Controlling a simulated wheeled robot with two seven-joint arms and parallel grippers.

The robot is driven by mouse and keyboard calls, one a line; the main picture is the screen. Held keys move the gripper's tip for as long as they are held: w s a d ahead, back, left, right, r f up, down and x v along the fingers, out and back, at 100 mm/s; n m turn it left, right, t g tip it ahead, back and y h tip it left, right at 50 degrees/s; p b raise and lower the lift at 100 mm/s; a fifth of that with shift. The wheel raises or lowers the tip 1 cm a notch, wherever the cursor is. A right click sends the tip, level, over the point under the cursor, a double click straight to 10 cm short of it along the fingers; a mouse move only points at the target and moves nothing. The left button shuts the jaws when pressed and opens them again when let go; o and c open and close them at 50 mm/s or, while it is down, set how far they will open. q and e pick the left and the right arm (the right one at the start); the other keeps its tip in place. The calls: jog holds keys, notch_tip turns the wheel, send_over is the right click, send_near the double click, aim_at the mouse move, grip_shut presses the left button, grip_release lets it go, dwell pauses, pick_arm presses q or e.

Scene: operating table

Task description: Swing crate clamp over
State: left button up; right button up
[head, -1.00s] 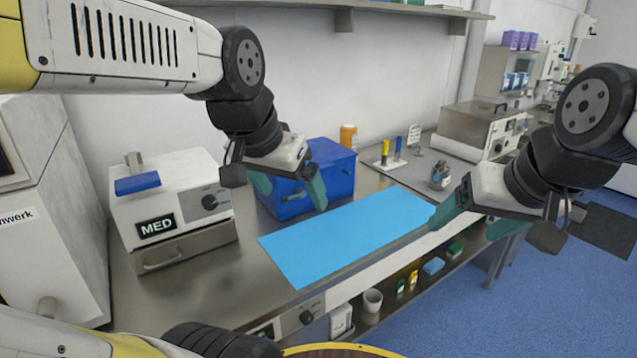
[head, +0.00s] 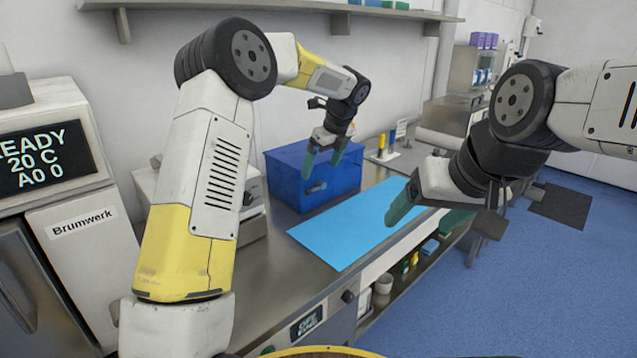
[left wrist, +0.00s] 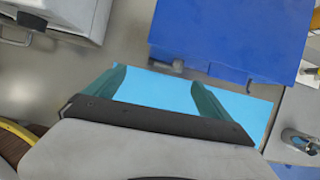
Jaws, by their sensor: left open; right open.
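The blue crate (head: 345,180) stands at the back of the steel table, against the wall side. A small grey clamp (head: 316,187) sits on its front face; it also shows in the left wrist view (left wrist: 177,67) at the crate's edge. My left gripper (head: 323,163) is open and empty in front of the crate, its fingers pointing down. In the left wrist view its two teal fingers (left wrist: 158,80) are spread, with the clamp near and beyond them, apart from both. My right gripper (head: 428,212) is open and empty over the blue mat's right end.
A light blue mat (head: 345,228) lies before the crate. A white device (head: 252,190) stands left of it, partly behind my left arm. A yellow-handled tool rack (head: 386,147) stands right of the crate. A shelf (head: 290,8) runs along the wall above.

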aim_at(314, 188)
pick_arm(q)
jog(key=x, duration=0.8)
jog(key=shift+w+d+f, duration=0.15)
jog(key=shift+w+d, duration=0.05)
jog(key=c, duration=1.9)
jog(key=shift+a, duration=0.15)
